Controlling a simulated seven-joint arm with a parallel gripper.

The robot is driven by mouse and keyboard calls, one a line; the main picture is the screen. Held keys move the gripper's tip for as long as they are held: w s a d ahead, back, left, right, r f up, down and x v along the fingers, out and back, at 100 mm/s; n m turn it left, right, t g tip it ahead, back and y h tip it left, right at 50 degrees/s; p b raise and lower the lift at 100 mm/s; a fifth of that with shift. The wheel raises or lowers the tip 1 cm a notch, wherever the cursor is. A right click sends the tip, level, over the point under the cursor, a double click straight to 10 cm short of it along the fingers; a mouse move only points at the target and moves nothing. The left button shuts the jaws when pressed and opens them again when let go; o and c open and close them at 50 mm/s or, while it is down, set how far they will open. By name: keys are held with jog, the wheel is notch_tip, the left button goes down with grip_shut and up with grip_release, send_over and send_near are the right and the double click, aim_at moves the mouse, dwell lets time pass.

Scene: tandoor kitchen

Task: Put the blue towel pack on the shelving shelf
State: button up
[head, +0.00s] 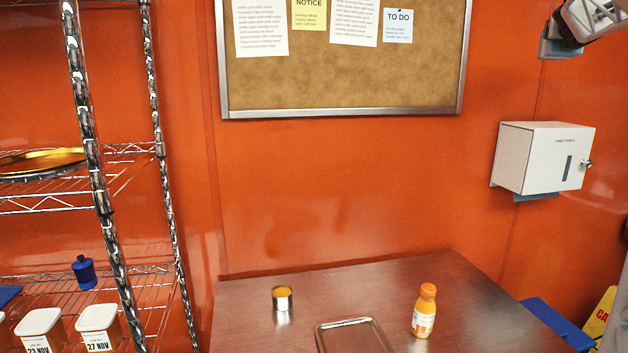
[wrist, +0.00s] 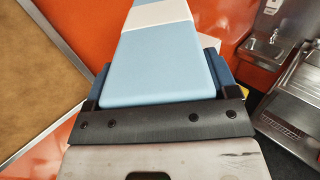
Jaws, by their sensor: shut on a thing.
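The blue towel pack (wrist: 158,66), light blue with a white band, is in the wrist view. My gripper (wrist: 162,80) is shut on it, one dark blue finger pad at each side. In the head view only part of my arm's end shows at the top right corner, high in front of the orange wall; the pack is hard to make out there. The wire shelving (head: 85,100) stands at the left edge of the head view, far across from my gripper. Its upper shelf (head: 40,205) and lower shelf (head: 150,290) show in part.
A brass tray (head: 40,162) lies on the upper shelf. A blue bottle (head: 84,272) and white-lidded tubs (head: 97,318) stand on the lower one. A steel table (head: 240,325) holds a tin (head: 283,298), an orange bottle (head: 425,310) and a tray (head: 350,322). A towel dispenser (head: 543,157) juts from the wall.

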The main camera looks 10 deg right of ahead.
jog(key=shift+s+a+r, duration=0.1)
jog(key=shift+s+r, duration=1.15)
jog(key=shift+r, duration=0.2)
jog(key=shift+w+a, duration=0.15)
jog(key=shift+w+a+f+y, duration=0.1)
jog(key=shift+w+a+y, duration=0.2)
jog(key=shift+w+a, duration=1.45)
jog(key=shift+a, duration=0.2)
jog(key=shift+w+a, duration=0.4)
jog(key=shift+a, duration=0.2)
dwell(0.6)
